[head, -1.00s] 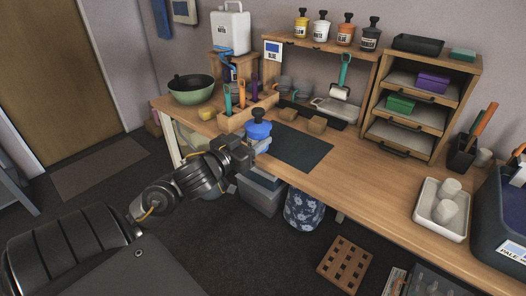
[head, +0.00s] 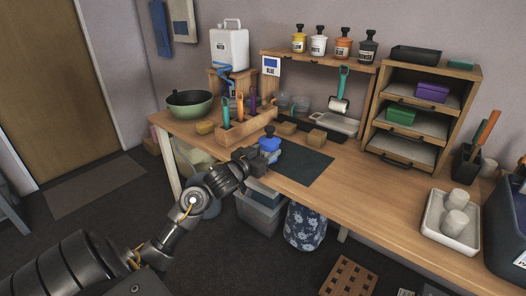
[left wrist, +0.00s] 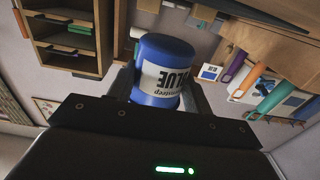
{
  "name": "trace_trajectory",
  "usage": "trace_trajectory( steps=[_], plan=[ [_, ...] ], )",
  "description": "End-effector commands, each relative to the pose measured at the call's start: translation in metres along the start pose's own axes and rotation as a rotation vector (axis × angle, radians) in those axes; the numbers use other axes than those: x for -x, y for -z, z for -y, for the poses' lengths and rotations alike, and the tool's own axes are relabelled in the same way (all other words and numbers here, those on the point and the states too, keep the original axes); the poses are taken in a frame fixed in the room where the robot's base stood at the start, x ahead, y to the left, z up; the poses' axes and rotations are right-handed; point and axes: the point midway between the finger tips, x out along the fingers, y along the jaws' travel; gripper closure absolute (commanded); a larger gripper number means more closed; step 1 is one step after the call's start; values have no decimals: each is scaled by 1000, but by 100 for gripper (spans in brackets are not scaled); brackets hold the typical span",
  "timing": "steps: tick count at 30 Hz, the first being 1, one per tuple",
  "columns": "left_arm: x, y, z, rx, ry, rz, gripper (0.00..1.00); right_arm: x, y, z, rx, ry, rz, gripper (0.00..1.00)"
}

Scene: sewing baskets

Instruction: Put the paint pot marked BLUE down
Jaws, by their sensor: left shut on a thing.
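The paint pot marked BLUE (head: 269,145) has a blue body, a dark knob on top and a pale label. My left gripper (head: 255,158) is shut on it from the near side. The pot is upright at the left end of the dark mat (head: 304,168) on the workbench. I cannot tell whether its base touches the surface. In the left wrist view the pot (left wrist: 168,70) sits between the fingers, its BLUE label upside down in the picture. A BLUE sign (head: 271,66) is fixed at the left of the raised shelf (head: 318,52). My right gripper is not in view.
A wooden tool rack (head: 250,126) stands just behind the pot. Wooden blocks (head: 317,138) lie behind the mat. The raised shelf carries several pots, with a gap at its left end. A white tray (head: 450,226) stands at the right. The mat's middle is clear.

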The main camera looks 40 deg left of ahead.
Motion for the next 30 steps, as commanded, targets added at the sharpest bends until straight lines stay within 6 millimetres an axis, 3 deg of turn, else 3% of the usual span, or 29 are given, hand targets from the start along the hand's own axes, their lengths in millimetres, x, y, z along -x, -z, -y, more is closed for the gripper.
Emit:
trace_trajectory(
  steps=[5, 15, 30],
  plan=[
    [-2, -2, 1, 1, 0, -1, 77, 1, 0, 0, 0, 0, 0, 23],
    [-6, -36, 2, 1, 1, -1, 77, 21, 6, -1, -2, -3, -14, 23],
    [-6, -42, 2, 2, 1, -1, 77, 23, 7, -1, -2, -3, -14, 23]
  ],
)
